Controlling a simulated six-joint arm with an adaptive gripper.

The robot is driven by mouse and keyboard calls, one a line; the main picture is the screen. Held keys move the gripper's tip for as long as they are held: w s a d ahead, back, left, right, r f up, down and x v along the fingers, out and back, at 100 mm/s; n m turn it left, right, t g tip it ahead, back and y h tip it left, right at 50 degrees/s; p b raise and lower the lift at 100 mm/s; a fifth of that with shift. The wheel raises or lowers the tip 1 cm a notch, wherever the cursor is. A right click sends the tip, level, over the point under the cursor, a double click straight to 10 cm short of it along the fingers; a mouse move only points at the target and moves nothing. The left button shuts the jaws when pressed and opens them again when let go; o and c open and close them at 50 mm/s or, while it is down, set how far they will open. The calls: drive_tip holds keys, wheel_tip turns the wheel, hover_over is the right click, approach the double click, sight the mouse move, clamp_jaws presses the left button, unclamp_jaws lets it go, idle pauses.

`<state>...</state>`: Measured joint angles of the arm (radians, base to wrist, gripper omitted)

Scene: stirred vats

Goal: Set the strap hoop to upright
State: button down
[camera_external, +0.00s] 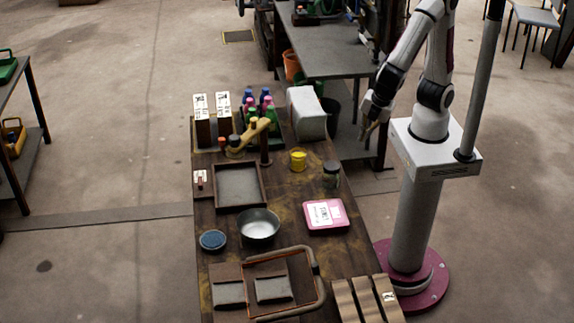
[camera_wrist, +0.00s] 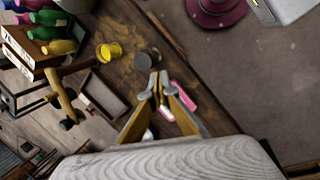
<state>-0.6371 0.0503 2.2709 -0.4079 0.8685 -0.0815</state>
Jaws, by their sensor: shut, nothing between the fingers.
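A grey-brown rounded hoop (camera_external: 318,287) is at the front end of the dark workbench in the external view. It frames a box with a thin orange edge and two dark pads inside. It looks low and tilted rather than standing up, but its exact angle is hard to tell. I cannot make it out in the wrist view. My gripper (camera_external: 373,125) is off the bench's right edge, well behind and above the hoop and apart from it. In the wrist view my gripper (camera_wrist: 160,88) has its fingertips together with nothing between them.
The bench holds a metal bowl (camera_external: 259,224), a pink scale (camera_external: 326,214), a yellow cup (camera_external: 298,160), a dark jar (camera_external: 331,175) and an empty tray (camera_external: 239,187). A tan lever (camera_external: 250,134) stands near several bottles (camera_external: 271,117). Wooden slats (camera_external: 366,300) lie right of the hoop.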

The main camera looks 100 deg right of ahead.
drive_tip(key=w+a+f+n+t, duration=0.2)
drive_tip(key=w+a+f+n, duration=0.2)
drive_tip(key=a+n, duration=0.3)
drive_tip(key=w+a+f+n+t+y, duration=0.1)
drive_tip(key=w+a+f+n+t, duration=0.1)
drive_tip(key=a+f+n, duration=0.5)
drive_tip(key=w+a+f+n+t, duration=0.2)
drive_tip(key=w+a+f+n, duration=0.3)
drive_tip(key=a, duration=0.8)
drive_tip(key=shift+w+a+f+n+t, duration=0.2)
drive_tip(key=shift+w+n+t, duration=0.2)
drive_tip(key=shift+n, duration=0.6)
drive_tip(key=a+n, duration=0.1)
drive_tip(key=w+a+r+n+y, duration=0.1)
drive_tip(key=a+r+n+t+y, duration=0.1)
drive_tip(key=a, duration=0.1)
drive_tip(key=shift+w+n, duration=0.3)
drive_tip(key=shift+w, duration=0.1)
drive_tip(key=shift+w+f, duration=0.1)
drive_tip(key=shift+w, duration=0.05)
drive_tip(key=shift+x, duration=4.8)
